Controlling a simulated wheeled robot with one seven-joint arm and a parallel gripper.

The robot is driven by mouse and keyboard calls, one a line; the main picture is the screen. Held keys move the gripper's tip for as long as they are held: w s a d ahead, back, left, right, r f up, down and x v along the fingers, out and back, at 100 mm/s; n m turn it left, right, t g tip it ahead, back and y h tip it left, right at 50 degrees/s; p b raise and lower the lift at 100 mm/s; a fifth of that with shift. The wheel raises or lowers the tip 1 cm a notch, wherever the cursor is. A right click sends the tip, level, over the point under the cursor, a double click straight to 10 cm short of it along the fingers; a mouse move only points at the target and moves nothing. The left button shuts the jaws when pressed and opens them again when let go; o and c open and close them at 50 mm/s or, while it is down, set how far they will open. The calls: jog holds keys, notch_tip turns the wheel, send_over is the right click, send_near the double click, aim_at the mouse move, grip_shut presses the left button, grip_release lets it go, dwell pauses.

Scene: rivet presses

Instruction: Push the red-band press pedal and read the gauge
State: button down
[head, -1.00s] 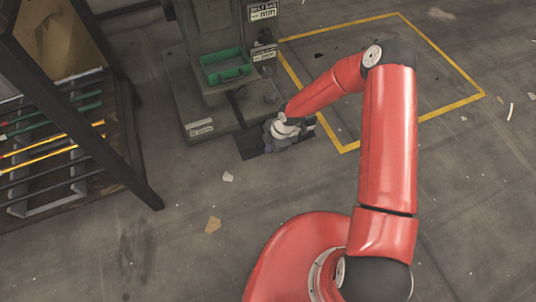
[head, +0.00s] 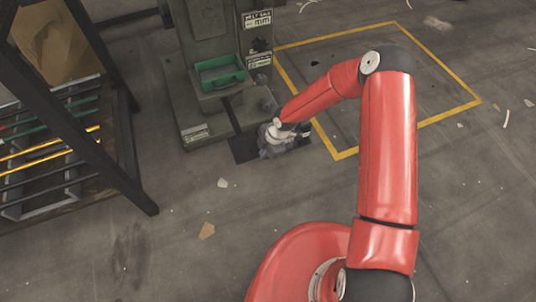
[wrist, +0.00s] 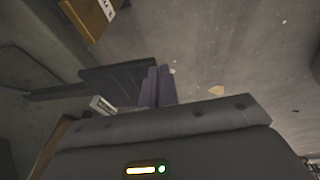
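A green press (head: 212,30) stands at the upper middle of the head view, cut off at the top. No red band or gauge shows. A dark flat pedal plate (head: 243,151) lies at the foot of its base. My gripper (head: 270,152) is low over the plate's right side and partly hides it. In the wrist view the dark plate (wrist: 115,80) is just beyond and left of my gripper's purple fingers (wrist: 157,88). The fingers are side by side, looking closed with nothing between them. I cannot tell whether they touch the plate.
A green tray (head: 219,76) sits on the press. A dark rack (head: 60,160) with coloured bars stands at left. A yellow floor outline (head: 400,123) lies right of the press. The floor between rack and arm is open, with small scraps (head: 207,231).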

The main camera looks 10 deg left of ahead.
jog(key=p+v, duration=0.1)
jog(key=v, duration=0.8)
jog(key=shift+s+d, duration=0.25)
jog(key=s+d+r+m+t+h+p, duration=0.25)
jog(key=d+r+m, duration=0.45)
jog(key=r, duration=0.6)
jog(key=s+d+r+m+t+h+p, duration=0.1)
jog(key=s+d+r+m+h, duration=0.2)
jog(key=d+r, duration=0.8)
jog(key=s+d+r+m+t+y+p, duration=0.1)
jog(key=s+d+r+m, duration=0.3)
jog(key=s+r+m, duration=1)
notch_tip(320, 180, up, 4)
jog(key=shift+s+f+m+t+y+p, duration=0.2)
jog(key=shift+s+m+t+y+p, duration=0.15)
jog(key=shift+s+t+p, duration=0.6)
